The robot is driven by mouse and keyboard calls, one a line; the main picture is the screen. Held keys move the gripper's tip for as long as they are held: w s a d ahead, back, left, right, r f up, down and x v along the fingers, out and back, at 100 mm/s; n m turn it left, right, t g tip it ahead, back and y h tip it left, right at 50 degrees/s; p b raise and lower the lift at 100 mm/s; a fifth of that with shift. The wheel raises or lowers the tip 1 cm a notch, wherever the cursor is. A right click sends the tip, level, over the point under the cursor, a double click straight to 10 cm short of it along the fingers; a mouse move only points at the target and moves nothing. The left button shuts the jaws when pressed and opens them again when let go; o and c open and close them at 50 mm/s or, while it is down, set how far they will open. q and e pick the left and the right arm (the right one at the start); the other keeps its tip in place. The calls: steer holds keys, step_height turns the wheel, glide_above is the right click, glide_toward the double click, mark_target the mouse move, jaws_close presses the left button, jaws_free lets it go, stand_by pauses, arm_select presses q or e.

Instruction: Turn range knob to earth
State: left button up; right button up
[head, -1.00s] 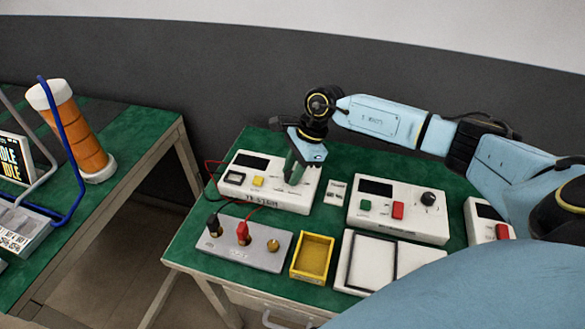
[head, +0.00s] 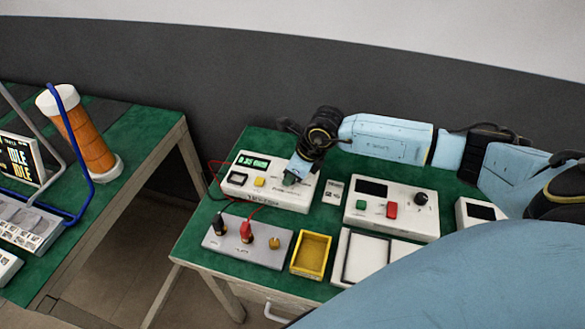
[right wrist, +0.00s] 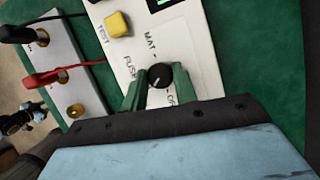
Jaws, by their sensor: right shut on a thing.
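The white tester (head: 235,190) stands on the green table, with a display (head: 254,162) lit green. My right gripper (head: 291,180) reaches down onto the right part of its panel. In the right wrist view, the black range knob (right wrist: 160,74) sits between the green fingers of my right gripper (right wrist: 157,92), which is shut on it. A pale mark shows on the knob's lower left. Labels around it read MAT, FUSE or PUSH, and one starting with O, partly covered. No earth label is legible. The head view hides the knob behind the gripper. My left gripper is out of view.
A yellow button (right wrist: 117,24) is on the tester's panel. A grey terminal block (head: 222,244) with black and red plugs and leads stands in front, beside a yellow tray (head: 311,252). A second white device (head: 390,225) stands to the right. Green table lies bare behind.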

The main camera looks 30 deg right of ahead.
steer(key=shift+m+h, duration=0.3)
steer(key=shift+m, duration=0.3)
steer(key=o, duration=1)
steer(key=shift+c, duration=0.2)
steer(key=p+v, duration=0.1)
steer(key=v, duration=1.2)
steer(key=shift+s+r, duration=0.15)
steer(key=shift+s, duration=0.1)
